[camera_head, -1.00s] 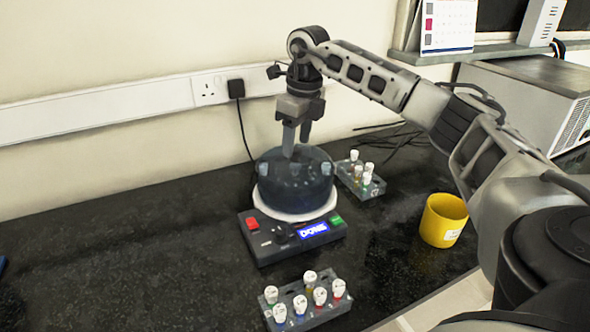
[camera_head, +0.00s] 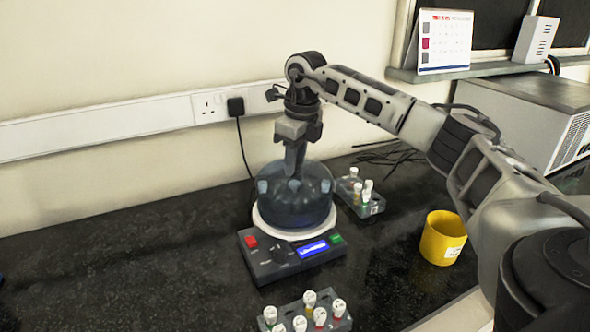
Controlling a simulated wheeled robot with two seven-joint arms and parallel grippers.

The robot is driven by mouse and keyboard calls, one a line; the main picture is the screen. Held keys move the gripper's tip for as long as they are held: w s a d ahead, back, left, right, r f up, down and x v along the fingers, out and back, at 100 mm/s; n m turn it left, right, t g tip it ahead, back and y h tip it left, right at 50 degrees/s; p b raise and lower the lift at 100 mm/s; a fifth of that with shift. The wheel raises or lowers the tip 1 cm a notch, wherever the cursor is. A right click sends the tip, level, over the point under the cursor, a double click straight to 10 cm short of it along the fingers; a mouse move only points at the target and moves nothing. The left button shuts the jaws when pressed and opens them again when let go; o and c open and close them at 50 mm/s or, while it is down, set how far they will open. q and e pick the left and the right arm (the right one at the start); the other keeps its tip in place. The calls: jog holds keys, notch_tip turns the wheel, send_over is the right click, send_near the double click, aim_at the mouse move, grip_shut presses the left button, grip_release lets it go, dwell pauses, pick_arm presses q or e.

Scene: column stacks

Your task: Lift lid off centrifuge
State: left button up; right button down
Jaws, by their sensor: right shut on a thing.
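The centrifuge (camera_head: 270,261) stands on the black bench. It has a grey base with a red button, a green button and a lit blue display. Its dark, see-through domed lid (camera_head: 296,208) sits over the white ring (camera_head: 265,231), with no clear gap showing. My right gripper (camera_head: 293,174) points straight down at the top middle of the lid and is shut on it; the gripped part is mostly hidden by the fingers. My left gripper is out of view.
A tube rack (camera_head: 377,207) stands close behind the centrifuge on the right, and another (camera_head: 343,323) in front. A yellow cup (camera_head: 436,237) stands to the right. A cable (camera_head: 243,150) hangs from the wall socket.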

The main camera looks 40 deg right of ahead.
notch_tip(320, 180, up, 10)
jog(key=p, duration=0.1)
jog(key=shift+f+p, duration=0.25)
jog(key=shift+p, duration=0.05)
jog(key=shift+f, duration=0.1)
